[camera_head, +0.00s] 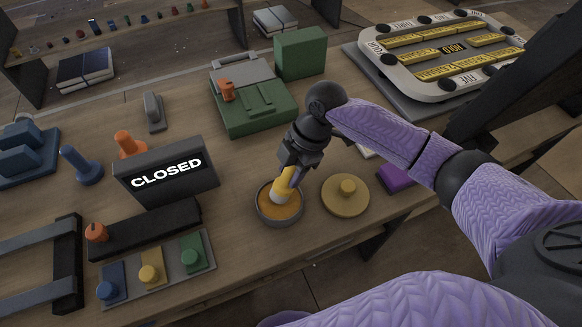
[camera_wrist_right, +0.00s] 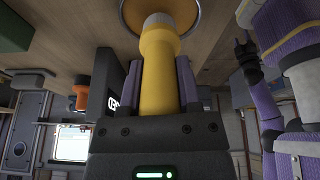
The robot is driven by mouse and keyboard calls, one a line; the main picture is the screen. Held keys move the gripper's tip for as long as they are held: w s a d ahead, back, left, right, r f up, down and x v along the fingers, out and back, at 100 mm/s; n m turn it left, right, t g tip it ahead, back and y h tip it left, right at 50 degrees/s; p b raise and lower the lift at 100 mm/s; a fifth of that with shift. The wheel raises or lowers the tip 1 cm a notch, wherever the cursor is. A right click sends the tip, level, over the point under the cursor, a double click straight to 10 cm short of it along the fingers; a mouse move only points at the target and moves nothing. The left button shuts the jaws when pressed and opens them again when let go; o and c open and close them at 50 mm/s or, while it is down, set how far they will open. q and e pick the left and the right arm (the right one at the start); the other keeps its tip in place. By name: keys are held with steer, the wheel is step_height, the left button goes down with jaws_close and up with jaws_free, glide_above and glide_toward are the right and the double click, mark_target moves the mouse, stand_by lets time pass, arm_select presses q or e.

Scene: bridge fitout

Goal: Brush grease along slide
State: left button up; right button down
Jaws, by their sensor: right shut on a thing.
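My right gripper (camera_head: 292,176) is shut on a yellow-handled brush (camera_head: 283,187). The brush points down into a round dark tin (camera_head: 262,212) of orange-brown grease (camera_head: 279,205), its pale lower end at the grease. In the right wrist view the yellow handle (camera_wrist_right: 160,70) sits between the two purple fingers (camera_wrist_right: 160,88), with the tin (camera_wrist_right: 211,20) beyond it. The bristles are hidden. A round tan lid with a knob (camera_head: 345,194) lies just right of the tin. I cannot tell for certain which part is the slide; a frame with blue-grey rails (camera_head: 68,270) lies at the lower left.
A dark "CLOSED" sign (camera_head: 168,176) and a panel with blue, yellow and green knobs (camera_head: 172,281) stand left of the tin. A green case (camera_head: 252,108) is behind. A purple block (camera_head: 395,177) is near the front edge, right. Bare wood lies between sign and tin.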

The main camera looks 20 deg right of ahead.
steer(key=shift+f, duration=0.2)
stand_by(0.6)
steer(key=shift+f, duration=0.2)
steer(key=shift+f+b, duration=0.2)
steer(key=shift+b, duration=0.15)
steer(key=shift+f, duration=0.1)
stand_by(1.1)
steer(key=shift+s, duration=0.1)
steer(key=shift+r+p, duration=0.55)
steer(key=shift+p, duration=0.2)
step_height(320, 180, up, 6)
steer(key=p, duration=0.6)
steer(key=shift+r, duration=0.15)
steer(key=shift+f, duration=0.2)
